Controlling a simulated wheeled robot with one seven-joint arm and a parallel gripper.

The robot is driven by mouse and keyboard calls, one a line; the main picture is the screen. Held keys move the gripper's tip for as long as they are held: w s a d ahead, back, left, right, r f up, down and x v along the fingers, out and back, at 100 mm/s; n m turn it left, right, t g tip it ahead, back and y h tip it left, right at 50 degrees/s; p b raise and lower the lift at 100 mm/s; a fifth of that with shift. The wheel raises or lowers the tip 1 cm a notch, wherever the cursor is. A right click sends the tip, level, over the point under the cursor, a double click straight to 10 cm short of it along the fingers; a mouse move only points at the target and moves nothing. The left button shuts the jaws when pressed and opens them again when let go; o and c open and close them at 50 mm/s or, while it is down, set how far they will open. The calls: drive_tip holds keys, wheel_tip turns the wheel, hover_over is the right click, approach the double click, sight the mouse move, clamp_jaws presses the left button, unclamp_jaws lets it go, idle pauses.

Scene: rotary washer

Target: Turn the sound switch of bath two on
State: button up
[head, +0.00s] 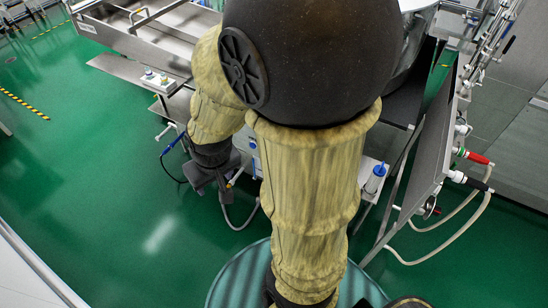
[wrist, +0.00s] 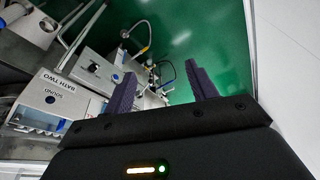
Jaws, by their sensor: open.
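In the wrist view, the bath two box (wrist: 75,92) is a pale panel at the left, labelled BATH TWO and SOUND. Its sound switch (wrist: 50,99) is a small dark knob below the SOUND label; its setting is too small to read. My gripper (wrist: 160,80) is open, with nothing between its two dark fingers. The fingers are to the right of the panel and apart from the switch. In the head view, my gripper (head: 226,188) points down beside the bench front, and my arm hides much of the middle of the bench.
Another control box (wrist: 100,70) with a dark knob lies beyond the panel. In the head view, a steel basin (head: 165,35) stands at upper left, with a switch box (head: 158,80) on its front ledge. Hoses (head: 450,235) hang at right. The green floor (head: 90,190) at left is clear.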

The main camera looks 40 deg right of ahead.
drive_tip(key=w+d+f+m+t+h+b, duration=0.2)
drive_tip(key=w+d+f+m+t+b, duration=0.1)
drive_tip(key=w+f+b, duration=0.65)
drive_tip(key=w+d+f+m+t+h+b, duration=0.25)
drive_tip(key=w+f+b, duration=0.35)
drive_tip(key=f+b, duration=0.55)
drive_tip(key=s+d+f+m+h+b, duration=0.1)
drive_tip(key=d+f+m+h+b, duration=0.3)
drive_tip(key=d+f+h+b, duration=0.2)
drive_tip(key=s+d+f+m+g+h+b, duration=0.1)
drive_tip(key=d+f+m+h+b, duration=0.3)
drive_tip(key=f+b, duration=0.6)
drive_tip(key=d+h+b, duration=0.2)
drive_tip(key=b, duration=0.1)
drive_tip(key=shift+s, duration=0.2)
drive_tip(key=shift+g, duration=0.25)
drive_tip(key=b+x, duration=0.2)
drive_tip(key=x, duration=1.5)
drive_tip(key=shift+d, duration=0.2)
drive_tip(key=shift+w, duration=0.1)
